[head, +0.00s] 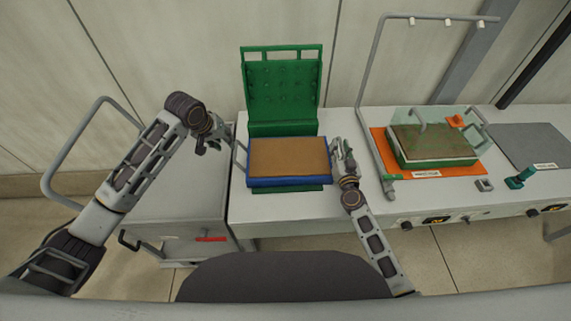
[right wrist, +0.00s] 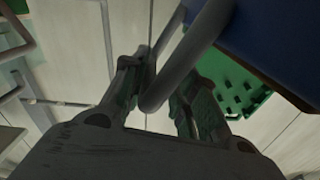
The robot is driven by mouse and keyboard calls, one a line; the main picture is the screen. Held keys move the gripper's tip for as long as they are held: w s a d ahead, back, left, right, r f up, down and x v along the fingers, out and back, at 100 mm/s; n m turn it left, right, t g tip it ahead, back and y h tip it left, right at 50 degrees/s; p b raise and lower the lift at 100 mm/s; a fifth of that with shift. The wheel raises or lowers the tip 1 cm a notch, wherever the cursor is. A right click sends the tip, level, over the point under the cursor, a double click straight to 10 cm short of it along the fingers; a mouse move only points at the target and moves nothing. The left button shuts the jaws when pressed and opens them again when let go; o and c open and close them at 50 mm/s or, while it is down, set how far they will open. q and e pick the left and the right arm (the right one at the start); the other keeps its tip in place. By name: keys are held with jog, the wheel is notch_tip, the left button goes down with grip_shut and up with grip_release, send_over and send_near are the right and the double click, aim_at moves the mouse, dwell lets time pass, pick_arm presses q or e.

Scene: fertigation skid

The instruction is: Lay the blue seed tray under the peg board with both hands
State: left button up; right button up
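The blue seed tray (head: 290,182), filled with brown soil, lies level over the green base in front of the upright green peg board (head: 282,90). It has a grey loop handle on each side. My left gripper (head: 214,140) is beside the left handle (head: 239,152), its fingers apart and seemingly empty. My right gripper (head: 342,158) is at the tray's right side. In the right wrist view, its fingers (right wrist: 165,75) are apart with the grey handle (right wrist: 185,75) between them. The tray's blue side (right wrist: 270,45) shows at upper right.
To the right, a green tray (head: 436,161) under a clear cover sits on an orange mat (head: 384,152), beneath a grey frame (head: 371,75). A grey mat (head: 535,145) lies further right. A grey cabinet (head: 180,205) stands left of the bench.

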aim_at(341, 159)
jog(key=shift+s+a+f, duration=0.1)
jog(key=shift+s+f, duration=0.25)
jog(key=shift+s, duration=3.2)
jog(key=shift+s+d+r, duration=0.1)
jog(key=shift+s+d, duration=0.05)
jog(key=shift+s, duration=0.9)
jog(key=shift+s+d+r, duration=0.1)
jog(key=shift+s, duration=0.9)
jog(key=shift+r, duration=0.1)
notch_tip(341, 159, up, 8)
jog(key=p, duration=0.8)
